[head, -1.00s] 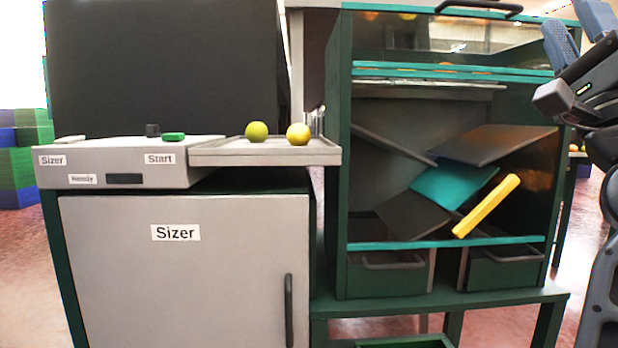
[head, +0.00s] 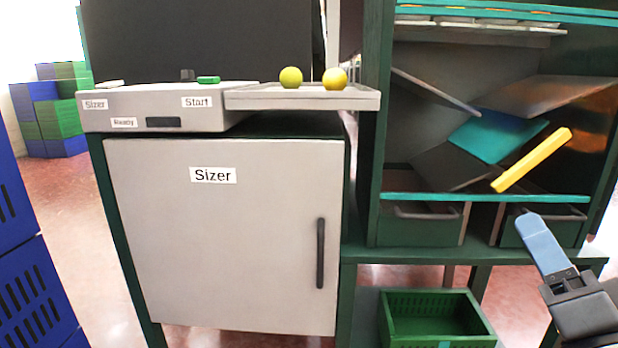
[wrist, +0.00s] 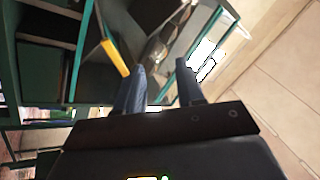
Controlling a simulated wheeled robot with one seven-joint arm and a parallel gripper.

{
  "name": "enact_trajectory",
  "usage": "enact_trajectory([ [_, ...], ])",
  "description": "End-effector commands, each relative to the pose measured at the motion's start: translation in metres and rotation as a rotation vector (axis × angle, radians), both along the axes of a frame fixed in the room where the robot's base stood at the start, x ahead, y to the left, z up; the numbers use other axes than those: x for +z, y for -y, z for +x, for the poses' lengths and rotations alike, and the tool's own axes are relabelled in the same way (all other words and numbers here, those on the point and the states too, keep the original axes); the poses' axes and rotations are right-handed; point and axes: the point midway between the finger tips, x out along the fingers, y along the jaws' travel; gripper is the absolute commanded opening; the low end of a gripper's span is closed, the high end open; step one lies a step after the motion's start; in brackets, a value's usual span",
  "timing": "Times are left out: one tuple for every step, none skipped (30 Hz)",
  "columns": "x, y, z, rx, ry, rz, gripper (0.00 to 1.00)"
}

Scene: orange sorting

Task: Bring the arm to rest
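My gripper shows in the wrist view (wrist: 160,78) with its two blue fingers apart and nothing between them. In the head view a blue finger of my gripper (head: 541,243) shows at the lower right, in front of the right drawer of the sorting cabinet (head: 372,150). The other finger is hardly visible there. The gripper looks apart from the cabinet, though its distance is hard to tell.
The Sizer machine (head: 225,240) stands at left, with two yellowish fruits (head: 291,77) on its tray (head: 300,100). A yellow bar (head: 531,160) slants across the cabinet. A green crate (head: 435,318) lies below. Blue crates (head: 25,270) stand at far left.

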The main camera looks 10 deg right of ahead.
Motion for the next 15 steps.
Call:
enact_trajectory([
  [-0.021,-0.007,-0.010,-0.009,-0.053,-0.030,0.38],
  [-0.032,-0.011,-0.016,-0.015,-0.080,-0.051,0.38],
  [-0.045,-0.017,-0.024,-0.022,-0.114,-0.079,0.38],
  [-0.054,-0.021,-0.030,-0.026,-0.140,-0.101,0.38],
  [-0.064,-0.025,-0.037,-0.031,-0.167,-0.124,0.38],
  [-0.077,-0.030,-0.047,-0.035,-0.202,-0.153,0.38],
  [-0.086,-0.034,-0.054,-0.038,-0.227,-0.176,0.38],
  [-0.094,-0.038,-0.061,-0.040,-0.254,-0.198,0.38],
  [-0.105,-0.043,-0.072,-0.042,-0.288,-0.230,0.38],
  [-0.113,-0.047,-0.080,-0.043,-0.312,-0.253,0.38],
  [-0.121,-0.051,-0.088,-0.042,-0.337,-0.278,0.38],
  [-0.131,-0.056,-0.100,-0.039,-0.369,-0.308,0.38],
  [-0.137,-0.060,-0.109,-0.038,-0.393,-0.333,0.38],
  [-0.144,-0.064,-0.118,-0.035,-0.417,-0.356,0.38],
  [-0.152,-0.069,-0.130,-0.031,-0.448,-0.390,0.38],
])
